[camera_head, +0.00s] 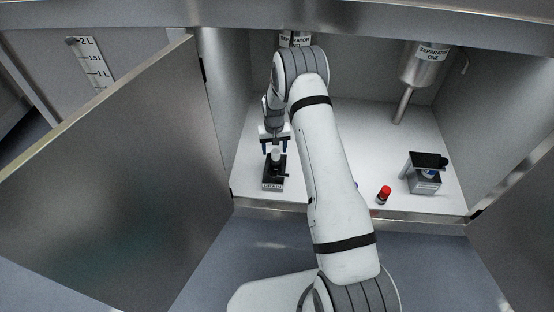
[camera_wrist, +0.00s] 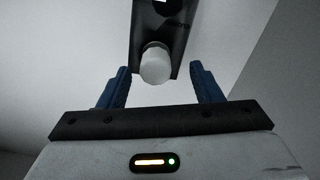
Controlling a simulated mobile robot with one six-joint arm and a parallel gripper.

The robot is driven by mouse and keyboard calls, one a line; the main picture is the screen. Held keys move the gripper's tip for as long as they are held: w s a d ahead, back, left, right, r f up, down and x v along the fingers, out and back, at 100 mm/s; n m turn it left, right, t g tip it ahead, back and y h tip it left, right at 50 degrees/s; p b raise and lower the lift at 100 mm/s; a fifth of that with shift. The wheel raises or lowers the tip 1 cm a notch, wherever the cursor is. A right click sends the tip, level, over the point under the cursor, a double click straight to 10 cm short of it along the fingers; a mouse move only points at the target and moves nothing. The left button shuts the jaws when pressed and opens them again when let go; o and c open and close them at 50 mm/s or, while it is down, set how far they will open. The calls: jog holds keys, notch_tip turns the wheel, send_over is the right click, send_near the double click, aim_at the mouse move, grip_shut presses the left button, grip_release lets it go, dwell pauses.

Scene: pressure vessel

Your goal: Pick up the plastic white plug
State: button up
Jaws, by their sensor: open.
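The white plastic plug (camera_wrist: 156,66) is a short white cylinder with a round end. It stands on a black holder (camera_wrist: 178,13), and in the head view the plug (camera_head: 275,154) shows on the black holder (camera_head: 273,180) at the left of the cabinet floor. My gripper (camera_wrist: 160,82) is open, with its blue fingers apart on either side of the plug in the wrist view. In the head view my gripper (camera_head: 274,148) hangs just above and behind the plug. I cannot tell whether the fingertips touch it.
A red-capped item (camera_head: 384,194) stands near the cabinet's front edge. A grey device with a black top (camera_head: 425,175) is at the right. A metal separator with a pipe (camera_head: 424,66) hangs at the back right. Open doors (camera_head: 110,180) flank the cabinet.

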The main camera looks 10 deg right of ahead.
aim_at(276, 151)
jog(key=f, duration=0.1)
jog(key=f+b, duration=0.1)
jog(key=f, duration=0.1)
jog(key=f+b, duration=0.1)
jog(key=f, duration=0.1)
jog(key=shift+w+d+f, duration=0.2)
jog(key=shift+w+d, duration=0.1)
jog(key=shift+c, duration=0.2)
jog(key=c, duration=1.2)
jog(key=shift+r, duration=0.1)
grip_shut()
jog(key=shift+r, duration=0.15)
